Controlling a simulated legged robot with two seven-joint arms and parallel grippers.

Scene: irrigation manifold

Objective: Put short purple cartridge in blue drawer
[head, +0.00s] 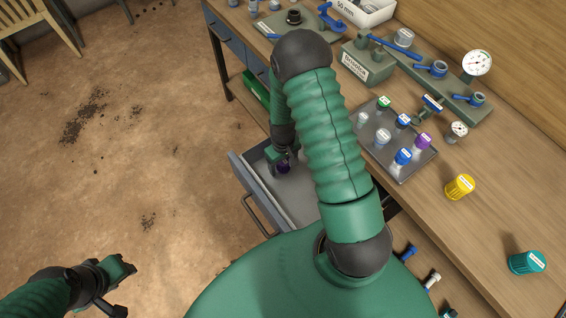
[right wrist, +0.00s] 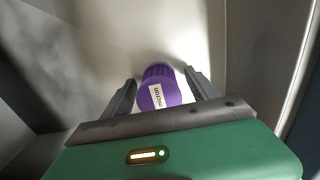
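A short purple cartridge (right wrist: 158,88) with a white label shows in the right wrist view, between the two fingers of my right gripper (right wrist: 167,90). Gaps show beside it, so the fingers look open around it. The drawer has a grey-blue front and a pale inside. I cannot tell whether the cartridge rests on its floor. My left gripper (head: 122,290) is at the lower left above the floor, away from the drawer; its fingers are unclear.
A grey tray (head: 407,171) on the bench holds several cartridges, one with a purple cap (head: 422,140). A yellow-capped jar (head: 460,187) and a teal one (head: 527,262) stand right of it. A valve manifold (head: 435,80) is behind. The floor at left is open.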

